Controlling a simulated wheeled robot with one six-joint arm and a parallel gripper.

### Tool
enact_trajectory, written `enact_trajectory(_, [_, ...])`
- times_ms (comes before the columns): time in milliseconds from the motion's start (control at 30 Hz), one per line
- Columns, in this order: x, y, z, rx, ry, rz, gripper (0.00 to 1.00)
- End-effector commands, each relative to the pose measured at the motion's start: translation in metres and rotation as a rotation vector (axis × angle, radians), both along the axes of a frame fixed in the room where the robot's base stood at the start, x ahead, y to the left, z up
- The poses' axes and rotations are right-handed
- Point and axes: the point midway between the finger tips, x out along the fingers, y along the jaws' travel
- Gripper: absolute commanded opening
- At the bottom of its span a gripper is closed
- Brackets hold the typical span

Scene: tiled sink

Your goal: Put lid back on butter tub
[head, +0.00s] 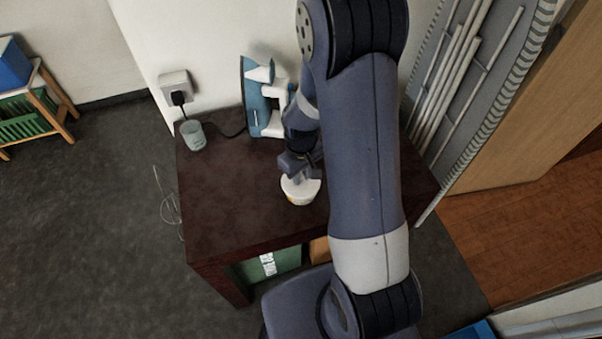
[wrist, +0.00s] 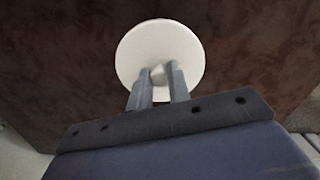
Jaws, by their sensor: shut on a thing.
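The butter tub (head: 301,199) is white with a yellowish patch and stands on the dark brown table. A round white lid (head: 306,184) is at the top of the tub; I cannot tell whether it sits flush or is slightly raised. In the wrist view the lid (wrist: 140,50) is a plain disc with a small central knob (wrist: 158,73). My gripper (head: 299,177) points down over the tub, and its two fingers (wrist: 158,78) are shut on the lid's knob. The tub is hidden beneath the lid in the wrist view.
A blue and white iron (head: 255,95) stands upright at the table's back. The table's (head: 225,195) left and front left are clear.

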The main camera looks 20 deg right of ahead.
Motion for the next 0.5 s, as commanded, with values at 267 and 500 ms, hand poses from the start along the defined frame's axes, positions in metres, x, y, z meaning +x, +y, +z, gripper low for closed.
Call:
enact_trajectory(267, [0.0, 0.0, 0.0, 0.0, 0.0, 0.0, 0.35])
enact_trajectory(500, [0.0, 0.0, -0.0001, 0.0, 0.0, 0.0, 0.43])
